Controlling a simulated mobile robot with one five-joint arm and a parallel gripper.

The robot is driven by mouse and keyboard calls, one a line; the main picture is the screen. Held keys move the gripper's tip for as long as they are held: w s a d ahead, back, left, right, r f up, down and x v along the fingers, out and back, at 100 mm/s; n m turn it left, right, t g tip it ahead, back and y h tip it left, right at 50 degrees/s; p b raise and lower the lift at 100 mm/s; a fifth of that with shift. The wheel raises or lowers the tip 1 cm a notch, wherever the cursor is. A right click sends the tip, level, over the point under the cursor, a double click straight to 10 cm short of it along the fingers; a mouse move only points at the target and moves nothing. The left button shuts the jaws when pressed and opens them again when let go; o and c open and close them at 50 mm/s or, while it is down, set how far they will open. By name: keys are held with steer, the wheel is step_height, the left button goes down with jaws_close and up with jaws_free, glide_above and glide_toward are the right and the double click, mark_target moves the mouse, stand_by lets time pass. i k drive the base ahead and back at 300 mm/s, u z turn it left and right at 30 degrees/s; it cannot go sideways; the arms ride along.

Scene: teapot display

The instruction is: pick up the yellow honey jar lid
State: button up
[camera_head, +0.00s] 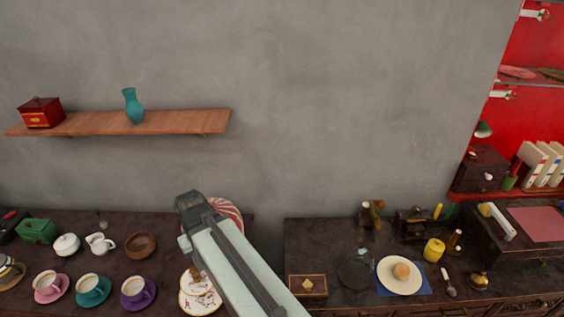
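A small yellow jar (434,252) stands on the right dark cabinet, to the right of a white plate. Its rounded top, with a small knob, looks like the same yellow lid (434,242); I cannot clearly see the seam between jar and lid. My arm rises from the bottom middle and leans up to the left, far to the left of the yellow jar. It ends in a dark joint. No gripper fingers show, so I cannot see what they hold. Nothing touches the yellow jar.
The white plate (385,278) holds a round brown item on a blue cloth. A spoon (448,284) and brass pot (478,280) lie near the jar. A dark machine (410,225) stands behind. Several cups fill the left cabinet. A wooden shelf (170,123) juts from the wall.

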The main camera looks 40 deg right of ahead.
mark_target(436, 245)
steer(key=z, duration=1.25)
steer(key=k, duration=1)
steer(key=z, duration=0.9)
steer(key=i, duration=1)
steer(key=z, duration=0.05)
